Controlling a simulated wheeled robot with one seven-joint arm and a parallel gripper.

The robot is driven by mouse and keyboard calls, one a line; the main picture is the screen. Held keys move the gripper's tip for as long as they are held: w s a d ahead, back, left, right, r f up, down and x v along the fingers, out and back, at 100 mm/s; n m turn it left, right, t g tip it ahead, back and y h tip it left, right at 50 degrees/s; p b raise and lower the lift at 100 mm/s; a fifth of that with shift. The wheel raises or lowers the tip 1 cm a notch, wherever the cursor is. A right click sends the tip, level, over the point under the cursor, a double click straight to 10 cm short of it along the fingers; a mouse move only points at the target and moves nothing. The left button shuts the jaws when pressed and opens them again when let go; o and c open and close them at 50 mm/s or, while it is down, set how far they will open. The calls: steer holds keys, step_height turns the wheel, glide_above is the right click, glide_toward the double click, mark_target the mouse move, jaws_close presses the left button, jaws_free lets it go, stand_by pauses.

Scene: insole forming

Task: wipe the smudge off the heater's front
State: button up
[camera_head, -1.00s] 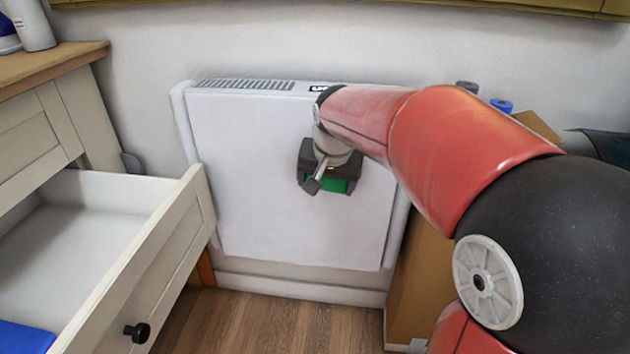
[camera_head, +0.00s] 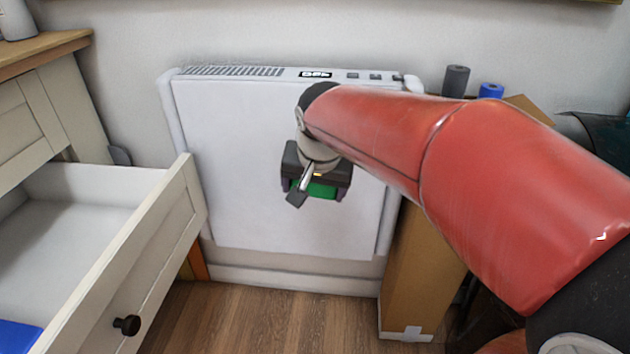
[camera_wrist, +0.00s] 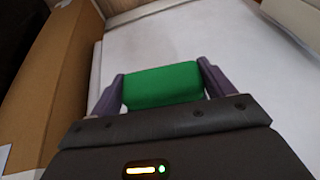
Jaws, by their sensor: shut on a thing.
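The heater (camera_head: 230,150) is a white panel on the wall, with a vent grille and a small display on its top edge. My gripper (camera_head: 315,187) is in front of the middle of the panel. It is shut on a green block-like sponge (camera_head: 318,190). In the wrist view the green sponge (camera_wrist: 162,86) sits between both fingers of my gripper (camera_wrist: 162,90), with the white heater front (camera_wrist: 200,40) beyond it. I cannot tell whether the sponge touches the panel. No smudge shows on the visible front; my arm and gripper hide part of it.
An open drawer (camera_head: 150,240) with a dark knob juts out at the left, close to the heater. A cardboard box (camera_head: 415,270) stands at the right, with a grey roll (camera_head: 456,80) and a blue roll (camera_head: 491,91) behind my arm. Wooden floor (camera_head: 260,320) lies below.

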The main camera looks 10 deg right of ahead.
steer(key=shift+s, duration=0.1)
steer(key=shift+s+a, duration=0.3)
steer(key=shift+s, duration=0.4)
steer(key=shift+s+a, duration=0.25)
steer(key=shift+s, duration=0.45)
steer(key=shift+f, duration=0.1)
